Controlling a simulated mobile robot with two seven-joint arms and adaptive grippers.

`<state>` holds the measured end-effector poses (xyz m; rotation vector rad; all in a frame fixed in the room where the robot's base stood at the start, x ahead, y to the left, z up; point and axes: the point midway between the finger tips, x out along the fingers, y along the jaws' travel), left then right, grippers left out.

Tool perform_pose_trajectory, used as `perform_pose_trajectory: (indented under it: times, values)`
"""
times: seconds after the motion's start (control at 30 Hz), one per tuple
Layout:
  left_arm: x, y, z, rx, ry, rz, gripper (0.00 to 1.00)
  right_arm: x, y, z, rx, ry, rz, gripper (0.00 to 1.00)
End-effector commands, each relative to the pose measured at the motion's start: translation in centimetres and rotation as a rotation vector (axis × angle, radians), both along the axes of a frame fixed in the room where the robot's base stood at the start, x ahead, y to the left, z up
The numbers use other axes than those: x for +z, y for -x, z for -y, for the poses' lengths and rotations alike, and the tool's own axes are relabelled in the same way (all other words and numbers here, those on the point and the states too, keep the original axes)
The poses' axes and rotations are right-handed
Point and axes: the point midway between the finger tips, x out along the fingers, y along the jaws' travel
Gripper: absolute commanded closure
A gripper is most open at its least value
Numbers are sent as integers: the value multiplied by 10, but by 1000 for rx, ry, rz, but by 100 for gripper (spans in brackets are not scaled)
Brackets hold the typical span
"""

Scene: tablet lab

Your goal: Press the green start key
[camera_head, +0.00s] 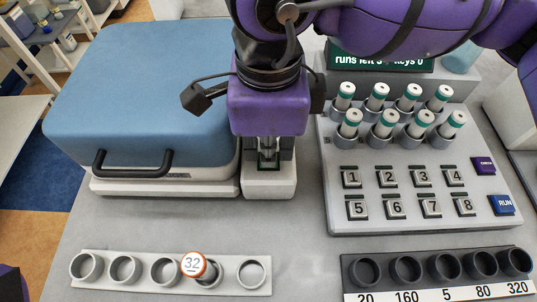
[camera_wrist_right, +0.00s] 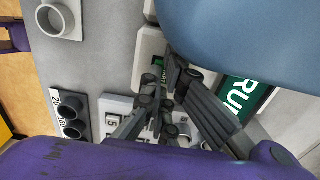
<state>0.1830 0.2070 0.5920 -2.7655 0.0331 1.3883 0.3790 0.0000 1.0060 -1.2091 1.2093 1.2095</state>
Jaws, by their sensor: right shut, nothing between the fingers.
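The green start key (camera_head: 268,165) shows as a small green patch on a narrow pale block between the blue-lidded machine and the keypad console. My right gripper (camera_head: 268,150) points down over this key, its fingers shut with nothing between them. The fingers hide much of the key, so I cannot tell whether they touch it. In the right wrist view the shut fingertips (camera_wrist_right: 160,82) are beside a small green patch of the key (camera_wrist_right: 158,62). My left gripper does not show.
The blue-lidded machine (camera_head: 140,75) stands close on the left. The console (camera_head: 340,215), with numbered keys and capped tubes, stands close on the right. A pale rack (camera_head: 100,287) holding one tube marked 32 and a dark rack (camera_head: 425,290) lie in front. Bare bench lies between the racks.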

Motion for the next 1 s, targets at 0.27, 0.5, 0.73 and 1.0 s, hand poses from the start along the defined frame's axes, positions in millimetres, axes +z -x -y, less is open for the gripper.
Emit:
perform_pose_trajectory:
  times: [0.27,0.5,0.73,1.0]
  values:
    - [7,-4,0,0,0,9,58,11,0,0,0,0,1,100]
    - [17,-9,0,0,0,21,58,26,0,0,0,0,2,100]
    - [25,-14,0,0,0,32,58,39,0,0,-1,0,2,100]
    - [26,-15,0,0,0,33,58,40,0,0,0,1,-1,100]
